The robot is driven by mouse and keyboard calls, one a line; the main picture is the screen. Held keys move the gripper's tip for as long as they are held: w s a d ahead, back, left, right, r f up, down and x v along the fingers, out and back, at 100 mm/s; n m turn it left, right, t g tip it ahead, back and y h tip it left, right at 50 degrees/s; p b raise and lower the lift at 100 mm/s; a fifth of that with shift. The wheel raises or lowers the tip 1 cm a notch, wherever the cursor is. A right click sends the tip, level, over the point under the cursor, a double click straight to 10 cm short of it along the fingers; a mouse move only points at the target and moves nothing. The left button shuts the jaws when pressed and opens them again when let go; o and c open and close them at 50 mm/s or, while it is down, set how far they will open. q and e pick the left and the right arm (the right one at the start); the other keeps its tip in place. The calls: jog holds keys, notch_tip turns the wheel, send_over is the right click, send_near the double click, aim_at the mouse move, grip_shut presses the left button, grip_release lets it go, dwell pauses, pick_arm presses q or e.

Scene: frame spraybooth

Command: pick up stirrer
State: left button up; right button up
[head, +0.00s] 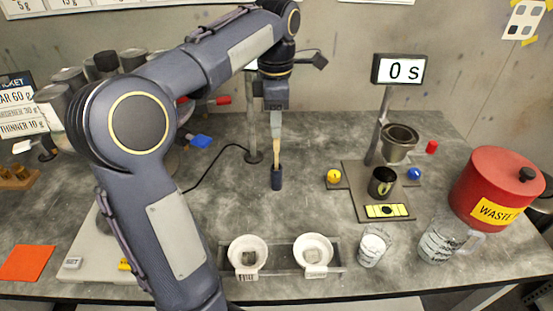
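The stirrer (276,154) is a pale wooden stick. It stands almost upright in a narrow dark blue holder (277,180) in the middle of the table, and its lower end is hidden inside. My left gripper (276,132) points straight down over the holder, with its fingers at the stirrer's upper part. The fingers show edge-on and hide the stirrer's top, so I cannot tell whether they are closed on it. My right gripper is not in view.
A stand pole (252,120) rises just behind the holder. A viscosity-cup stand with a timer (398,70), clear beakers (374,246) and a red waste can (498,188) are at right. Dark cans (70,77) stand at left.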

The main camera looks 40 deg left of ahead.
aim_at(276, 141)
pick_arm(q)
notch_tip(276, 141, down, 7)
jog(key=shift+w+r, duration=0.15)
jog(key=shift+r, duration=0.05)
dwell(0.3)
grip_shut()
